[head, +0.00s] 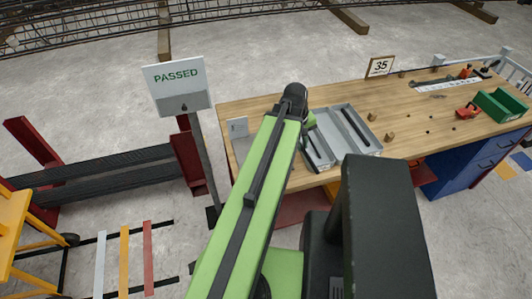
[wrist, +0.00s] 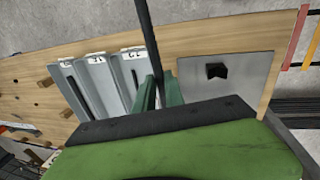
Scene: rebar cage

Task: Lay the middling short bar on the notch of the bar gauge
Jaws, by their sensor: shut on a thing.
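My gripper (wrist: 159,90) is shut on a thin dark bar (wrist: 149,38), which stands out between its green fingers toward the top of the wrist view. A grey plate with a small dark block (wrist: 217,71) lies just right of the fingers and looks like the bar gauge; the held bar is apart from the block. The plate also shows in the head view (head: 239,127). A grey slotted tray (wrist: 96,68) lies left of the fingers, with number labels and dark bars in its slots. In the head view my arm hides most of the gripper and the held bar.
The tray (head: 372,148) sits on the wooden workbench (head: 265,104). A "35" sign (head: 380,66), small wooden blocks and a green bin (head: 501,105) are farther right. A "PASSED" sign (head: 178,84) stands left of the bench. Bare wood lies behind the tray.

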